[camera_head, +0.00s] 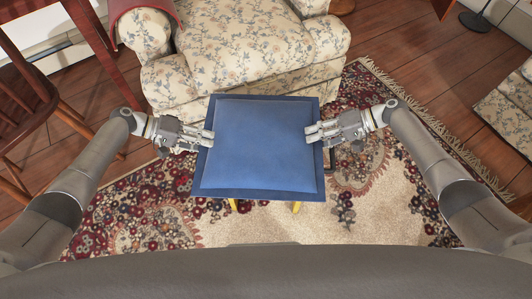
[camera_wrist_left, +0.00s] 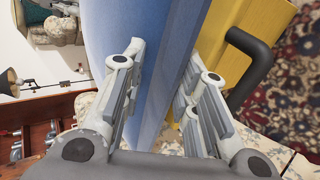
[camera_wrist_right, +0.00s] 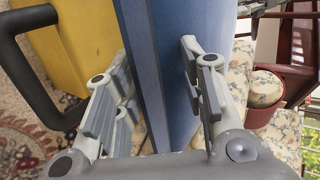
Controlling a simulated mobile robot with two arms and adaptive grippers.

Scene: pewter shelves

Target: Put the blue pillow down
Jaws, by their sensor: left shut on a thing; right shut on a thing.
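The blue pillow (camera_head: 262,145) is a square cushion with a darker flat border, held level in front of me in the head view. My left gripper (camera_head: 209,139) is shut on its left edge, and my right gripper (camera_head: 309,134) is shut on its right edge. In the left wrist view the pillow (camera_wrist_left: 150,60) runs between the two fingers. In the right wrist view the pillow (camera_wrist_right: 172,70) also passes between the fingers. What lies directly beneath the pillow is mostly hidden in the head view.
A floral armchair (camera_head: 245,45) stands just beyond the pillow. A yellow object (camera_wrist_right: 80,50) with a dark handle (camera_wrist_right: 22,80) is below the pillow. A patterned rug (camera_head: 270,225) covers the floor. A wooden chair (camera_head: 20,95) is at left, and another floral seat (camera_head: 510,110) is at right.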

